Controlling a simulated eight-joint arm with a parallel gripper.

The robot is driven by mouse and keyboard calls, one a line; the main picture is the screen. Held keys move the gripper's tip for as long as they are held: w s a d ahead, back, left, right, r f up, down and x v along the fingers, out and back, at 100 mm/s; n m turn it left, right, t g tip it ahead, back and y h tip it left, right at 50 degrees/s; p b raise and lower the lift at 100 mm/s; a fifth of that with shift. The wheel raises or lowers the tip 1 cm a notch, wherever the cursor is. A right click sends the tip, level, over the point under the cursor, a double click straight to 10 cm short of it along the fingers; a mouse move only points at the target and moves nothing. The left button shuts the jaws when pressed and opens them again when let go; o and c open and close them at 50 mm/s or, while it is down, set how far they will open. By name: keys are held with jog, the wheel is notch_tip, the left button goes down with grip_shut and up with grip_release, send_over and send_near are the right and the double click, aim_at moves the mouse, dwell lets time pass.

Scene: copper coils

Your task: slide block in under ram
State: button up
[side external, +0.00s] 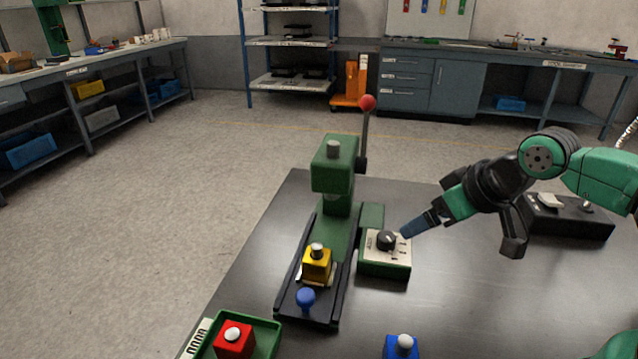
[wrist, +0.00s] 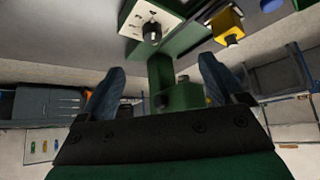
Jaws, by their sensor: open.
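The yellow block (side external: 317,263) sits with a silver stud on top on the slide of the green press, in front of the ram. A blue knob (side external: 305,298) is at the slide's near end. The ram (side external: 333,174) hangs from the press head above the rail, behind the block. My gripper (side external: 405,233) is over the right side of the control box, apart from the block. In the wrist view my gripper (wrist: 162,66) is open and empty, its two blue fingers spread. The yellow block (wrist: 228,26) and the press (wrist: 182,97) also show there.
The control box (side external: 385,262) with a black dial stands right of the rail. The press lever has a red ball (side external: 367,102). A red block (side external: 234,340) lies in a green tray (side external: 275,335); a blue block (side external: 402,347) is at the front. A dark box (side external: 568,220) stands at right.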

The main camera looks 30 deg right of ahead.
jog(key=c, duration=0.3)
jog(key=g, duration=0.7)
send_over(306, 294)
notch_tip(306, 294, down, 4)
jog(key=shift+d+r, duration=0.1)
jog(key=shift+c, duration=0.2)
jog(key=shift+a+f, duration=0.2)
jog(key=shift+f, duration=0.4)
jog(key=shift+d+f, duration=0.1)
jog(key=shift+f, duration=2.2)
